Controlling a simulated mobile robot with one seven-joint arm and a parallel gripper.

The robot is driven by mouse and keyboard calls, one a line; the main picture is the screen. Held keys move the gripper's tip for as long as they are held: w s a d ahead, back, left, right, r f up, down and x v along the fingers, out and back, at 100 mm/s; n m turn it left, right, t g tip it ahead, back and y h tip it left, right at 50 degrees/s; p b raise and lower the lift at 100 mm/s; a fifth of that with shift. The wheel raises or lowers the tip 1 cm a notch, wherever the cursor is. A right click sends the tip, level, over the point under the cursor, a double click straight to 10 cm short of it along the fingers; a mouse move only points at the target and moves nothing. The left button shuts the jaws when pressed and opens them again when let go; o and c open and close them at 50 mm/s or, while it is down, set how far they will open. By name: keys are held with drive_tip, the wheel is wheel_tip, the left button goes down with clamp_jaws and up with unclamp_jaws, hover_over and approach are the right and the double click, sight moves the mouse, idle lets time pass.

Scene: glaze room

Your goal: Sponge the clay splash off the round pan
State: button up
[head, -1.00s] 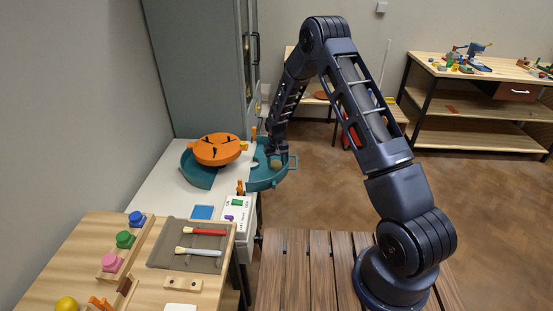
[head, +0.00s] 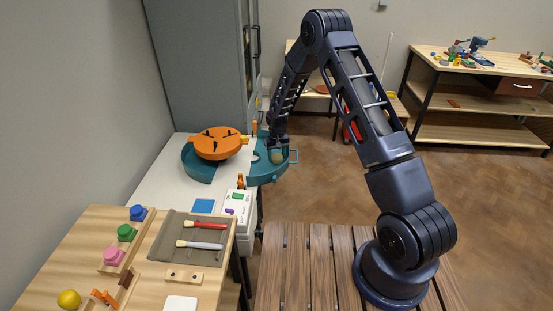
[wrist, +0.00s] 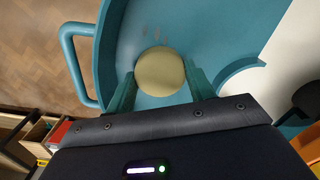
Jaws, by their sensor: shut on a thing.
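The round pan (head: 268,175) is teal with a raised rim and a loop handle on its outer side. It sits at the right end of the white table and fills most of the wrist view (wrist: 215,40). A pale yellow round sponge (wrist: 160,72) is between my gripper's two green fingers (wrist: 161,88), over the pan floor near the handle side. My gripper (head: 278,150) is shut on it. Whether the sponge touches the floor is hard to tell. Faint brownish marks (wrist: 150,34) show on the pan beyond the sponge; I cannot tell whether they are the clay splash.
An orange wheel disc (head: 217,143) with black clips stands left of the pan. A control box (head: 238,205) and a blue pad (head: 204,206) lie in front. A wooden bench (head: 105,265) holds knobs and brushes on a mat. A grey cabinet (head: 203,65) stands behind. Open floor lies to the right.

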drive_tip(key=shift+w+r, duration=0.1)
drive_tip(key=shift+w, duration=1.5)
drive_tip(key=shift+s+r, duration=0.15)
drive_tip(key=shift+r, duration=3.8)
drive_tip(key=shift+f, duration=0.1)
